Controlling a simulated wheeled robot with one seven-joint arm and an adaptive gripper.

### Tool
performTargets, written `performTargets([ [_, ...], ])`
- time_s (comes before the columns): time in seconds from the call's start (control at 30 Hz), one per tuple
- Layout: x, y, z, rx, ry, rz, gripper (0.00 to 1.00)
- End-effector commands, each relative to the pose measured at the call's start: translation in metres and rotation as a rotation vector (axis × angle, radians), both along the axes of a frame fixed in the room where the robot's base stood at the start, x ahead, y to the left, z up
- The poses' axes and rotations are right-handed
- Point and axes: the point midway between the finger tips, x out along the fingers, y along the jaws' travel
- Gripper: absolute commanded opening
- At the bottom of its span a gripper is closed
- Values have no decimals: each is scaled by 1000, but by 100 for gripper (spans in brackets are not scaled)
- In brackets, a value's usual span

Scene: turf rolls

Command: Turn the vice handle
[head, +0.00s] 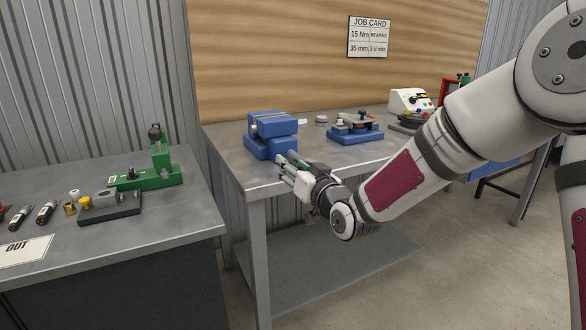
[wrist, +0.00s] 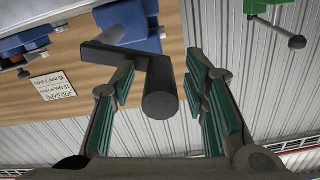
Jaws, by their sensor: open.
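The blue vice (head: 271,138) stands at the front left corner of the grey workbench. Its handle is a dark crank with a round grip (wrist: 160,94) in the wrist view, where part of the blue vice body (wrist: 122,20) also shows. My gripper (head: 283,164) is at the vice's front in the head view and hides the handle there. In the wrist view my gripper (wrist: 164,82) is open, its green-padded fingers on either side of the grip. Gaps show beside the grip, so it does not look clamped. How deep it sits between the pads is hard to tell.
A blue fixture (head: 356,132) stands right of the vice on the workbench (head: 225,150). A second bench at left carries a green press (head: 160,165) and small parts. A job card (head: 369,37) hangs on the wood panel. The floor gap between benches is narrow.

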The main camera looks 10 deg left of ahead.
Motion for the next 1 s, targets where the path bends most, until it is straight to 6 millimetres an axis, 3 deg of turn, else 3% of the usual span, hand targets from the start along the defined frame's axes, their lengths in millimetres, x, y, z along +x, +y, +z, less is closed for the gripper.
performTargets([
  [0.27,1,1,0,0,0,0,41],
  [0.47,1,1,0,0,0,0,0],
  [1.0,3,-2,7,75,50,0,0],
])
